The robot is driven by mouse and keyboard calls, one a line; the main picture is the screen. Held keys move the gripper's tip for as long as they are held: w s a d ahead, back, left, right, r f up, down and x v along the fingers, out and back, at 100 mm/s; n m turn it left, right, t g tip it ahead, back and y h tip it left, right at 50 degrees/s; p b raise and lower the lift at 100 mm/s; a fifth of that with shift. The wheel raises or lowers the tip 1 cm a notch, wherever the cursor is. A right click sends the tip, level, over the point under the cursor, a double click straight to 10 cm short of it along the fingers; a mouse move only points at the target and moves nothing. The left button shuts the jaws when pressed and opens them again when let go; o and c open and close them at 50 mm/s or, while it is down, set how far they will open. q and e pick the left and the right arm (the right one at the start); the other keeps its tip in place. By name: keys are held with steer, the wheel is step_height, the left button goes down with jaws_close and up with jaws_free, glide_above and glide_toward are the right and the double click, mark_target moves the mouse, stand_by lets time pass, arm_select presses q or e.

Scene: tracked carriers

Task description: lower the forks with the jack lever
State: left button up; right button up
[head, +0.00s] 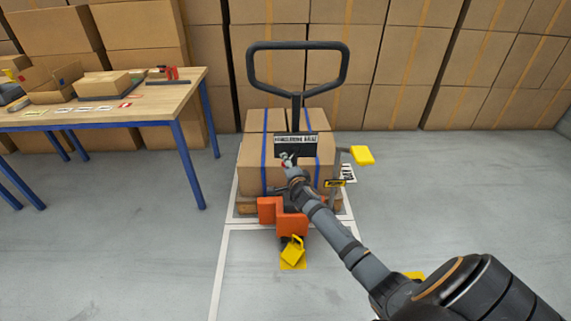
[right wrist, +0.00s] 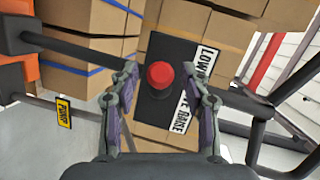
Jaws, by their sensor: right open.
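The pallet jack has an orange body (head: 283,218) and a tall black loop handle (head: 298,45). A dark label plate (head: 295,143) sits on its mast, and in the right wrist view it reads LOWER and RAISE (right wrist: 207,62). The jack lever's round red knob (right wrist: 160,75) stands in front of that plate. My right gripper (head: 287,160) is at the plate. In the right wrist view its open fingers (right wrist: 160,82) lie on either side of the knob, with gaps visible; I cannot tell the depth between them. The forks are hidden under the load. My left gripper is out of view.
Strapped cartons (head: 250,165) sit on a pallet behind the mast. A yellow block (head: 292,250) is at the jack's front. A table (head: 150,103) stands left; stacked boxes line the back. Floor at right is clear.

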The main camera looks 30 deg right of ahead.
steer(key=shift+w+d+f, duration=0.1)
steer(key=shift+w, duration=0.45)
steer(key=shift+c, duration=0.3)
jaws_close()
